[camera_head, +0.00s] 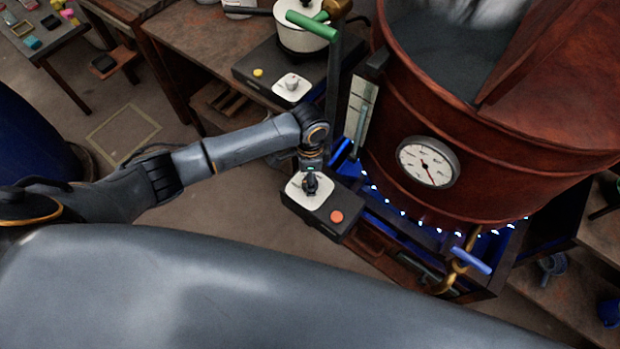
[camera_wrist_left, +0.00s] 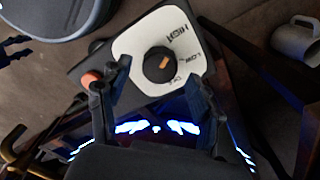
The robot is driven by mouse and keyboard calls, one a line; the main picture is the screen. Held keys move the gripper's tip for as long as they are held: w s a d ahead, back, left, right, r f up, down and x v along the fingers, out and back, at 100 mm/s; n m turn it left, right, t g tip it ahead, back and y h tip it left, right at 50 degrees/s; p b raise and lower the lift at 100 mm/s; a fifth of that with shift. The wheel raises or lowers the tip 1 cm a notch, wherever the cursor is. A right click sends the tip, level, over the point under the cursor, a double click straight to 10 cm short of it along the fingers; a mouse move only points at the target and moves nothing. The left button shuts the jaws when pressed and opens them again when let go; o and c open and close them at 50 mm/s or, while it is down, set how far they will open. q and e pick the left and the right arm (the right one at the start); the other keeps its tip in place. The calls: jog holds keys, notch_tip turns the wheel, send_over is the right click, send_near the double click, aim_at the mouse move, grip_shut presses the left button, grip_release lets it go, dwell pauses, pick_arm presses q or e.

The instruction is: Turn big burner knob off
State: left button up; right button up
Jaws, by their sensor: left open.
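The big burner knob (camera_wrist_left: 159,68) is a round black dial with an orange mark, on a white plate (camera_wrist_left: 140,48) printed HIGH, LOW and OFF. I cannot tell surely which label the mark points at. The plate sits on a black control box (camera_head: 347,222) with a red-orange button (camera_head: 336,216), below the copper vat. My left gripper (camera_head: 311,186) is over the plate and hides most of the knob in the head view. In the left wrist view my left gripper (camera_wrist_left: 158,76) is open, a finger on either side of the knob, with gaps visible. My right gripper is not in view.
The large copper vat (camera_head: 490,150) with a round gauge (camera_head: 428,162) stands right of the box; blue-white flames (camera_head: 400,212) glow under it. A smaller burner box (camera_head: 262,73) with a white knob and a pot is behind. A blue-handled valve (camera_head: 472,261) is at lower right.

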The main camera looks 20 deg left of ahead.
pick_arm(q)
jog(key=shift+f, duration=0.8)
jog(key=c, duration=1.1)
jog(key=shift+c, duration=0.2)
